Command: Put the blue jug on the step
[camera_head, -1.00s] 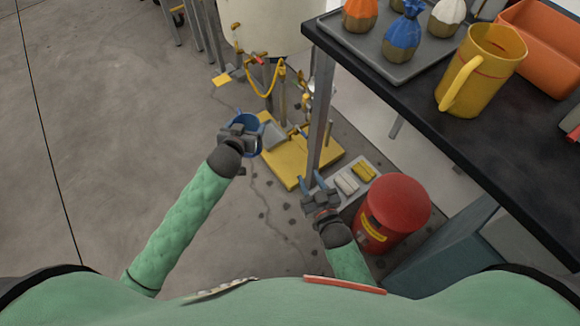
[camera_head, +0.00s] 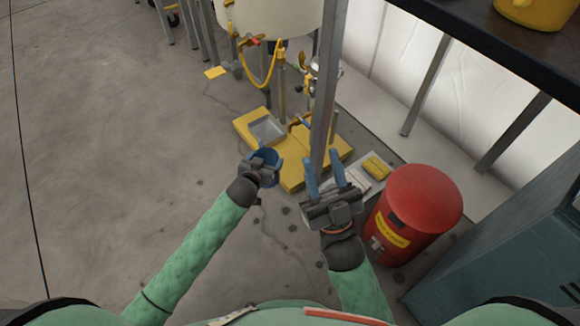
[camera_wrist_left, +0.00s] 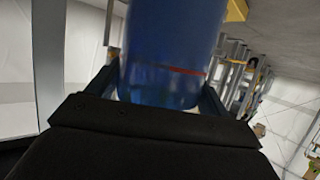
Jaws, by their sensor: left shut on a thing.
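The blue jug (camera_head: 266,156) is held in my left gripper (camera_head: 262,166). It fills the upper middle of the left wrist view (camera_wrist_left: 172,50), between the two fingers, with a red line around it. The step (camera_head: 292,176) is a low yellow platform on the floor with a grey square inset (camera_head: 267,129). In the head view the jug overlaps the step's near left edge; I cannot tell its height or whether they touch. My right gripper (camera_head: 325,172) is open and empty, with its blue fingers apart, in front of the step's right side near a grey post.
A grey post (camera_head: 325,90) rises by the step. A red bin (camera_head: 415,215) and a tray with yellow blocks (camera_head: 375,167) are to the right. A large cream tank (camera_head: 270,15) with a yellow hose stands behind. Floor to the left is clear.

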